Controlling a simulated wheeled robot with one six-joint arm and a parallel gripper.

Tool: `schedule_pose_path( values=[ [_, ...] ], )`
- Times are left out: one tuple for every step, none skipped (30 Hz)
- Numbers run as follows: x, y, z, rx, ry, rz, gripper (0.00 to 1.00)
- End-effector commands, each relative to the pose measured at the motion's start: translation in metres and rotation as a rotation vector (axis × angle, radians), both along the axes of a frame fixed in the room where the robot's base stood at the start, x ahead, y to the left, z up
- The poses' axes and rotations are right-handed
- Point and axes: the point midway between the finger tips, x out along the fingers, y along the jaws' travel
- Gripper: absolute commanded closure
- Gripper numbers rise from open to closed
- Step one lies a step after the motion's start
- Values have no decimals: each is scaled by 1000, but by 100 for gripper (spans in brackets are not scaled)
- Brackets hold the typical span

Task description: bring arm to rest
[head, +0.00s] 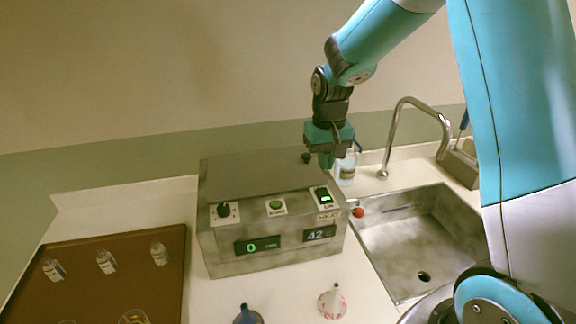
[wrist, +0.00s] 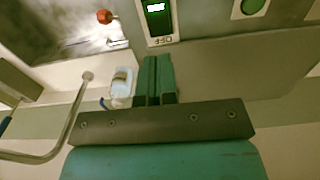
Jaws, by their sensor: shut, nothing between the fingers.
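My gripper (head: 327,160) hangs from my teal arm, above the back right edge of a grey metal control box (head: 262,180). In the wrist view my gripper (wrist: 156,62) shows its two teal fingers pressed together, with nothing between them. The box carries a black knob, a green button and a lit green switch (head: 323,195) on its sloped top. Its front displays read 0 and 42. The lit switch also shows in the wrist view (wrist: 157,15), just beyond the fingertips. I cannot tell whether the fingers touch the box.
A clear bottle (head: 345,168) stands behind the box, close to my gripper. A steel sink (head: 405,250) and curved faucet (head: 414,101) are at the right. A brown tray (head: 100,248) with several small bottles is at the left. A blue-topped item and a white-and-red item stand in front.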

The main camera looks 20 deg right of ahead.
Motion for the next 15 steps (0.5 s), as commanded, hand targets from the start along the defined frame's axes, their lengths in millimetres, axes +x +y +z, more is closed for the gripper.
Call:
schedule_pose_path(
  values=[
    [0,0,0,0,0,0,100],
    [0,0,0,0,0,0,100],
    [0,0,0,0,0,0,100],
    [-1,1,0,1,0,3,100],
    [-2,3,1,4,-3,9,100],
    [-5,8,3,10,-7,25,100],
    [-9,14,5,18,-13,44,100],
    [-14,23,8,30,-19,70,100],
    [-24,36,13,48,-30,113,100],
    [-34,48,18,64,-40,153,100],
    [-45,61,22,85,-50,198,100],
    [-63,79,28,111,-64,264,100],
    [-78,92,31,134,-74,315,100],
    [-94,104,34,155,-84,365,100],
    [-115,119,38,184,-95,433,100]
  ],
)
